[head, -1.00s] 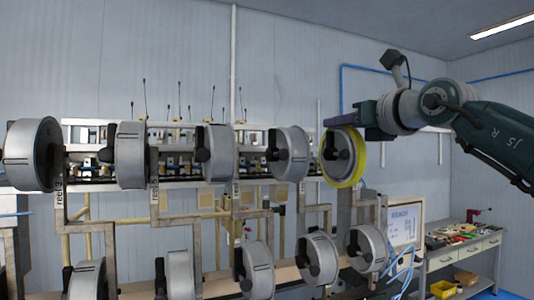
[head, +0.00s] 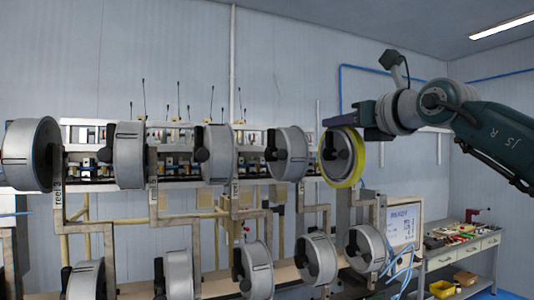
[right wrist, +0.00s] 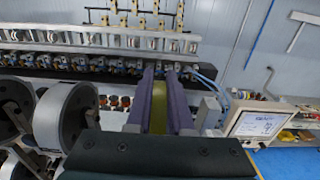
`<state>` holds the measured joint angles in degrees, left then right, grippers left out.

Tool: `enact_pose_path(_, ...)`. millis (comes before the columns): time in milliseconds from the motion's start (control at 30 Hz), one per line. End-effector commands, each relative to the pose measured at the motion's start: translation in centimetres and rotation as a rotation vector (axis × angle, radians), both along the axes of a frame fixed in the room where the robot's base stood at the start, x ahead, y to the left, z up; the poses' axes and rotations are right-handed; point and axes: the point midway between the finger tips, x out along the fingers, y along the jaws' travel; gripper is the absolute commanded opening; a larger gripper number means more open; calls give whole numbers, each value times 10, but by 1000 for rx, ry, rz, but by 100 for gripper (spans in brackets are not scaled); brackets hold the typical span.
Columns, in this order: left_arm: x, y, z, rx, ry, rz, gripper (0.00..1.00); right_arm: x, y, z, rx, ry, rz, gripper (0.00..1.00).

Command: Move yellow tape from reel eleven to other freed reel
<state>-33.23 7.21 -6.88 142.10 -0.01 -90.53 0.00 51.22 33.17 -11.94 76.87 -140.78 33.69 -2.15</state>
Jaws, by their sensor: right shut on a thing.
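A yellow tape roll (head: 353,166) sits around the grey reel (head: 335,160) at the right end of the upper row in the head view. My right gripper (head: 345,119) reaches in from the right at the top of this reel. In the right wrist view its two purple fingers (right wrist: 158,100) stand on either side of the yellow tape (right wrist: 158,108), shut on it. I cannot read this reel's number. Other grey reels (head: 286,154) in the upper row show no yellow tape. My left gripper is not in view.
A lower row of grey reels (head: 367,248) hangs below on the same frame. A monitor (head: 404,226) stands to the right, before a workbench (head: 460,245) with tools. Blue cables hang near the monitor. The wall side above the reels is free.

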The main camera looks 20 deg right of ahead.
Motion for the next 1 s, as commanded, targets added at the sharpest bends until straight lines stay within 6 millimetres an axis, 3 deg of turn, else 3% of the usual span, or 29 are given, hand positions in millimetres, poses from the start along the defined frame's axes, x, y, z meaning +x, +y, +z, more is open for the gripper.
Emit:
enact_pose_path(733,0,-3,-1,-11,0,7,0,-1,8,0,0,0,0,0)
enact_pose_path(767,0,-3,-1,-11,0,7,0,-1,8,0,0,1,0,22)
enact_pose_path(800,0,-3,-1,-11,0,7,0,-1,8,0,0,1,0,26)
enact_pose_path(1000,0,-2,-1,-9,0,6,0,-1,8,0,0,0,0,28)
